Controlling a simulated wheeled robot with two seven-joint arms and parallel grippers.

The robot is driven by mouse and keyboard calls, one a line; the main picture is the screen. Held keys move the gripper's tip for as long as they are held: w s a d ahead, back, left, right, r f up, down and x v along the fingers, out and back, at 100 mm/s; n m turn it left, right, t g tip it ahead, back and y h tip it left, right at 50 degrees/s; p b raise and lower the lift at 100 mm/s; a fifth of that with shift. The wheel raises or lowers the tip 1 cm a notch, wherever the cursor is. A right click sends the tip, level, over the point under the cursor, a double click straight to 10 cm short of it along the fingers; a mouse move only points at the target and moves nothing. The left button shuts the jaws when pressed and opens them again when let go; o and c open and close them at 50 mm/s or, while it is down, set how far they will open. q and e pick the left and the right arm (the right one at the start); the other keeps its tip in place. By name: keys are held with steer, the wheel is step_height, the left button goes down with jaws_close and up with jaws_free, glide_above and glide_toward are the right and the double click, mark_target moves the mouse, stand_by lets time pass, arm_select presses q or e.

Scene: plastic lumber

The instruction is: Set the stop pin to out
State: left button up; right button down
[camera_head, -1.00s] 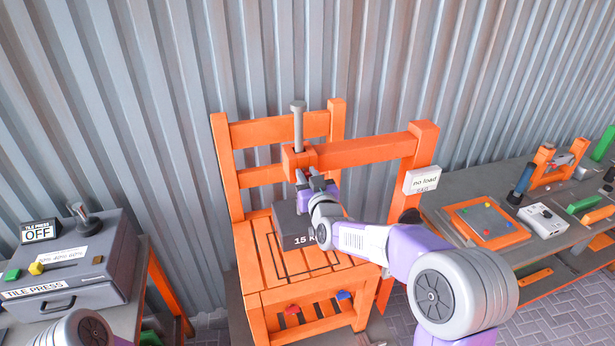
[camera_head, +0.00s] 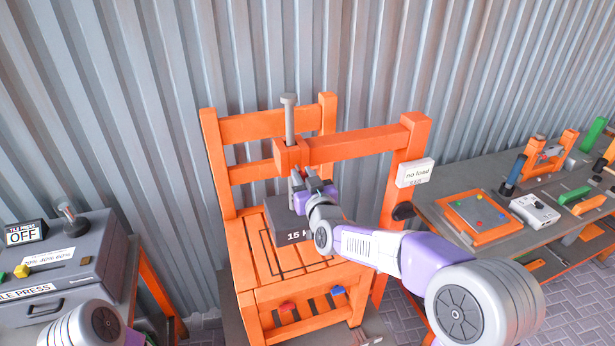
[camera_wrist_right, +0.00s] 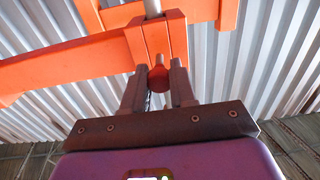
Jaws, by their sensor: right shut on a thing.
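A chair-like orange test stand (camera_head: 265,128) has a beam ending in an orange-red block (camera_head: 291,155). A grey rod (camera_head: 289,120) stands upright through this block. In the right wrist view a small red-orange round knob (camera_wrist_right: 158,77) sits at the block's underside, between my fingertips; I take it to be the stop pin. My right gripper (camera_head: 304,183) is just below the block and shut on this knob, as the wrist view (camera_wrist_right: 160,72) also shows.
A dark 15 kg weight (camera_head: 283,222) sits on the slatted seat, close below my right gripper. A "no load" sign (camera_head: 416,172) is on the right post. A tile press (camera_head: 58,265) stands left; a grey workbench (camera_head: 440,215) with several devices stands right.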

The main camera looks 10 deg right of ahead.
steer(key=c, duration=1.2)
jaws_free()
steer(key=shift+s+f, duration=0.1)
steer(key=shift+o, duration=1.2)
steer(key=shift+s, duration=0.15)
steer(key=s+b, duration=0.1)
steer(key=s, duration=0.6)
steer(key=shift+s+d, duration=0.25)
steer(key=shift+d, duration=0.2)
